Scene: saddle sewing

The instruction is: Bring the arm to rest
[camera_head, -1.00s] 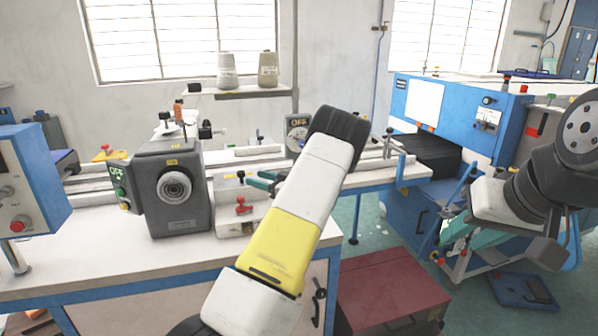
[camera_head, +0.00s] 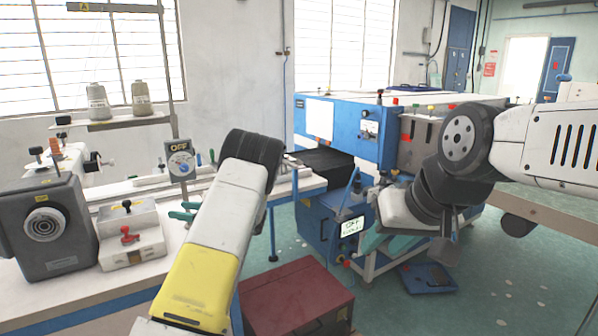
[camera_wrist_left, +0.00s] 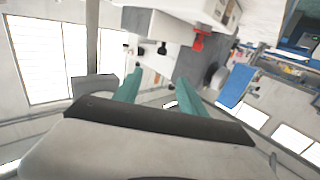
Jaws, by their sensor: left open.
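My left arm, white and yellow with a black joint, rises from the bottom in the head view. Its left gripper (camera_head: 184,211) shows as teal fingers beside the arm, in front of the white bench. In the left wrist view the two teal fingers of this gripper (camera_wrist_left: 160,92) stand apart with nothing seen between them. My right arm comes in from the right edge with a black wheel-like joint. Its right gripper (camera_head: 398,244) hangs low before the blue machine, with teal parts partly covered by the white wrist; its opening is unclear.
A grey machine (camera_head: 44,228) and an OFF dial box (camera_head: 180,160) stand on the bench at left. A blue machine (camera_head: 345,125) stands behind my right arm. A dark red box (camera_head: 297,296) is on the floor. Green floor is open at lower right.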

